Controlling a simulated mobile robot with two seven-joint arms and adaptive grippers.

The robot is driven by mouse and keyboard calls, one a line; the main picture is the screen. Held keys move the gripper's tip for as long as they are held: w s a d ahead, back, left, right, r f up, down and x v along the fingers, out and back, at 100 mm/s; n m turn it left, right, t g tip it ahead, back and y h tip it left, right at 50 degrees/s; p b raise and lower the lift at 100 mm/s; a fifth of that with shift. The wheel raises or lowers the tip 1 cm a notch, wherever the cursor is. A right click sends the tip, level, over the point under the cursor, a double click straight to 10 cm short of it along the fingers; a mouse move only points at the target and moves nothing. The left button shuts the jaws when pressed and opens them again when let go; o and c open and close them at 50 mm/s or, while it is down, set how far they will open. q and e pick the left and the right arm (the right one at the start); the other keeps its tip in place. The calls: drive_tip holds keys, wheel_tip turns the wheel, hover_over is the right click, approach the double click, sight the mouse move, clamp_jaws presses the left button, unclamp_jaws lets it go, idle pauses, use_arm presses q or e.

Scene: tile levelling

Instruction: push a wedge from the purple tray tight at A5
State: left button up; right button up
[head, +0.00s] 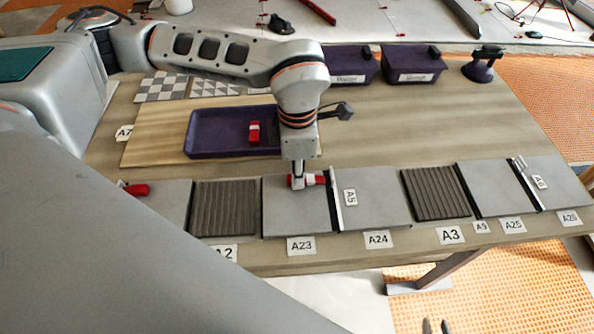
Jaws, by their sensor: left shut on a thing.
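My left gripper (298,183) points down over the grey tile behind label A23 and is shut on a red wedge (311,180). The wedge lies along the tile, its tip towards the joint by label A5 (350,197). A thin white clip (336,187) stands in that joint. Whether the wedge touches the clip is too small to tell. The purple tray (196,148) is behind, with another red and white wedge (254,132) in it.
Another red wedge (136,189) is at the left joint, partly hidden by my arm. Ribbed dark tiles (225,208) lie between the grey ones. The table's right middle is clear.

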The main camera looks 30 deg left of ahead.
sight(318, 179)
use_arm(q)
drive_tip(key=shift+w+d, duration=0.55)
drive_tip(key=shift+d, duration=0.25)
drive_tip(key=shift+w+d, duration=0.5)
drive_tip(key=shift+d, duration=0.25)
idle(1.3)
drive_tip(key=shift+w+d, duration=0.25)
drive_tip(key=shift+d, duration=0.05)
idle(0.7)
drive_tip(key=o, duration=0.8)
drive_tip(key=shift+o, duration=0.2)
drive_tip(key=shift+r, duration=0.1)
wheel_tip(318, 179, up, 12)
